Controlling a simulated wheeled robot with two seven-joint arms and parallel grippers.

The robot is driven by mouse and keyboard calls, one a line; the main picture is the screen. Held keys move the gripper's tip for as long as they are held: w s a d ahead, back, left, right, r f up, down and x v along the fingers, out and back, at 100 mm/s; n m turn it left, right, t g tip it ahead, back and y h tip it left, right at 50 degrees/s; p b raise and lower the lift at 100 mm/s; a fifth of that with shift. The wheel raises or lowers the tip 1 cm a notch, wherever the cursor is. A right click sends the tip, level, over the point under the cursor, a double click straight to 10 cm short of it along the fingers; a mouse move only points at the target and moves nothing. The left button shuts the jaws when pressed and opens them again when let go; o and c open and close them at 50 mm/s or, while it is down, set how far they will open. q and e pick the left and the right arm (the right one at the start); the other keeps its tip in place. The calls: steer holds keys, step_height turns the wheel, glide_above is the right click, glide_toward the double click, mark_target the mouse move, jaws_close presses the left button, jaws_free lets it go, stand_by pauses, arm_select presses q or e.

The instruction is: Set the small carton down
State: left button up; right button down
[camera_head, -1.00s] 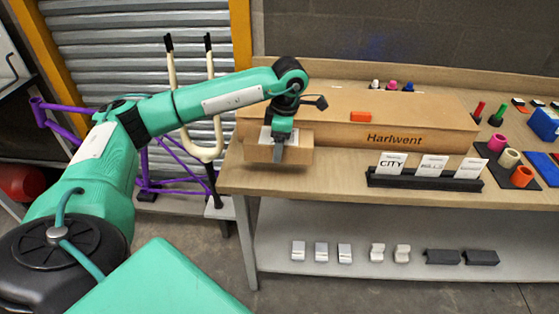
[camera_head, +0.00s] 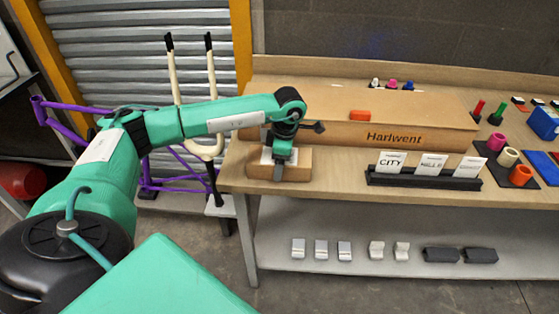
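The small brown carton (camera_head: 300,167) is at the left end of the wooden bench (camera_head: 337,178), in front of the large carton marked Harlwent (camera_head: 430,138). A white label shows on its top, partly hidden by my gripper. My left gripper (camera_head: 279,172) comes down over the carton, with one dark finger against its front face; the other finger is hidden. It looks shut on the carton. The carton's underside is at or very close to the bench top; I cannot tell whether it bears fully. My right gripper is out of view.
A black card holder (camera_head: 424,181) with white cards stands to the right on the bench. An orange block (camera_head: 360,116) lies on the large carton. Purple (camera_head: 60,120) and cream (camera_head: 208,150) frame parts are at the left. A lower shelf (camera_head: 300,268) holds several small parts.

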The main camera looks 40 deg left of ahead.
arm_select(q)
steer(key=o, duration=0.4)
steer(key=shift+c, duration=0.2)
steer(key=shift+r, duration=0.45)
steer(key=r, duration=0.2)
steer(key=shift+w+d+r+b, duration=0.2)
steer(key=shift+r+b, duration=0.1)
steer(key=shift+r, duration=0.1)
steer(key=r, duration=0.5)
steer(key=r+b, duration=0.1)
steer(key=r, duration=0.1)
steer(key=shift+w+d+r, duration=0.2)
steer(key=shift+d+r, duration=0.1)
steer(key=shift+d, duration=0.1)
steer(key=shift+r, duration=0.45)
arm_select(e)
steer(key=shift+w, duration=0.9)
